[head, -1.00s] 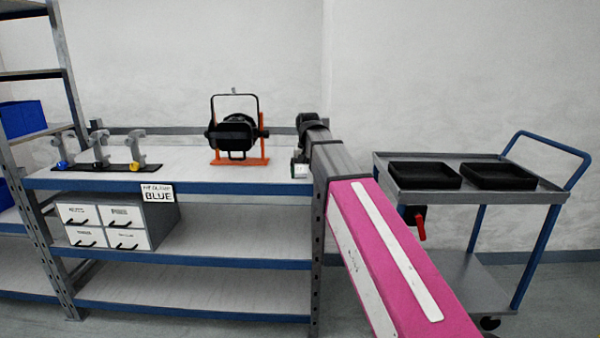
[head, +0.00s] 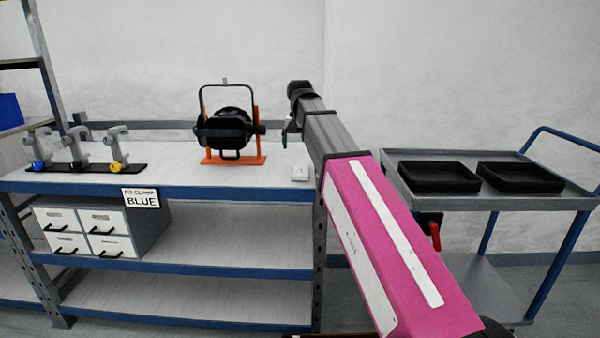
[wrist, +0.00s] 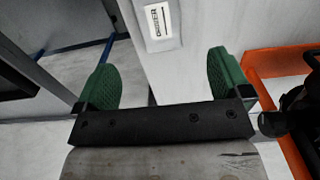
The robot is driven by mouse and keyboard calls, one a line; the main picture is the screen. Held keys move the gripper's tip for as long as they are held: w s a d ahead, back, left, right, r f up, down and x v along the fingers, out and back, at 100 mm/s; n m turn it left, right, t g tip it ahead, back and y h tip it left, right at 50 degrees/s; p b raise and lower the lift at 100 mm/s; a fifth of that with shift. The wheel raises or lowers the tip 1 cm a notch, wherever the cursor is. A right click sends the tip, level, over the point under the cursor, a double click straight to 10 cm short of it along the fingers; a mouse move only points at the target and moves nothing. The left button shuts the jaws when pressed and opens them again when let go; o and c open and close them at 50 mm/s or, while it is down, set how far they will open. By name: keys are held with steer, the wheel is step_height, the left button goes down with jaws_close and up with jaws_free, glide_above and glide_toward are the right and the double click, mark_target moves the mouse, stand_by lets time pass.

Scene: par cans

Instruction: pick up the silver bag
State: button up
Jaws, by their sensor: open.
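I cannot make out a silver bag in either view. My gripper (wrist: 163,82) shows in the wrist view with its two green fingertips wide apart and nothing between them but the pale bench top and its edge. In the head view my gripper (head: 287,132) is partly hidden by my arm, over the right end of the bench. A small white labelled block (head: 299,173) lies below it on the bench top; its dark lettering shows in the wrist view (wrist: 158,24), ahead of the fingertips.
A black lamp (head: 228,130) on an orange stand is left of my gripper. Several grey clamps (head: 75,145) stand further left above a drawer unit (head: 95,232). A blue-framed cart (head: 410,203) at right carries two black trays (head: 438,177) (head: 520,178). Bench space between clamps and lamp is clear.

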mark_target(300, 170)
step_height(300, 170, down, 10)
steer(key=shift+s, duration=0.1)
steer(key=c, duration=1)
